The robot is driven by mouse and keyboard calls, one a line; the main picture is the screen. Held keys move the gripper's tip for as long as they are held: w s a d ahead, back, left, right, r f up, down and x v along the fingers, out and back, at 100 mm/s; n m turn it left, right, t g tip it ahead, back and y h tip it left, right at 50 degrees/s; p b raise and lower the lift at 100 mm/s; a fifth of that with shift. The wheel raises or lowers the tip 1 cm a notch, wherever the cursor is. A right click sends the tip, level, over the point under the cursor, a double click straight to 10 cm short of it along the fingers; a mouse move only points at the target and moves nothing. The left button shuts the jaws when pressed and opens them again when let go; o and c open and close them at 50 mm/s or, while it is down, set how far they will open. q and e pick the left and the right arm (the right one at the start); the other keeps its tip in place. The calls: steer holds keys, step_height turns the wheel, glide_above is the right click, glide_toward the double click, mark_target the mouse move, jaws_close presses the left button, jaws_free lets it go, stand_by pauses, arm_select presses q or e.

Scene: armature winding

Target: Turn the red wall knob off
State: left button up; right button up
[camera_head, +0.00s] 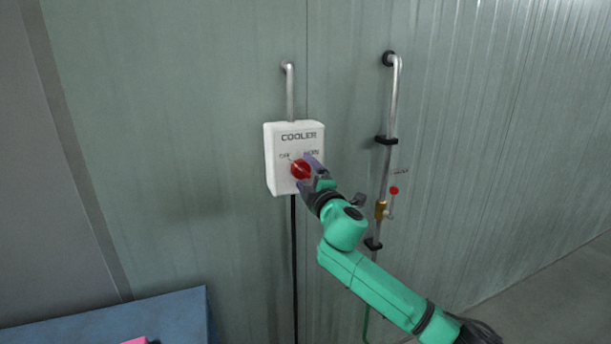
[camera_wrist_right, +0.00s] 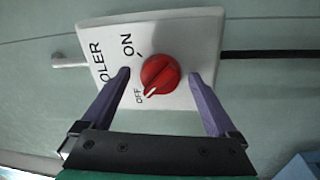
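The red knob (camera_head: 300,169) is on the front of a white wall box (camera_head: 283,141) labelled COOLER, with OFF on the left and ON on the right. In the right wrist view, the red knob (camera_wrist_right: 160,74) has a white pointer mark turned toward the OFF label. My right gripper (camera_head: 306,172) is at the box, with one finger on each side of the knob. In the wrist view, the right gripper (camera_wrist_right: 160,76) is open, with gaps between both fingers and the knob. My left gripper is not in view.
A metal pipe (camera_head: 391,110) with a brass valve (camera_head: 381,209) and a small red-tipped part runs down the wall right of the box. A black cable (camera_head: 294,270) hangs below the box. A blue surface (camera_head: 180,315) with a pink item (camera_head: 137,341) is at the lower left.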

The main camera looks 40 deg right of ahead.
steer(key=shift+s+a+f, duration=0.1)
steer(key=shift+s+a+f, duration=0.1)
steer(key=shift+s, duration=0.2)
steer(key=b+v, duration=0.2)
steer(key=v, duration=1.1)
steer(key=shift+s, duration=0.35)
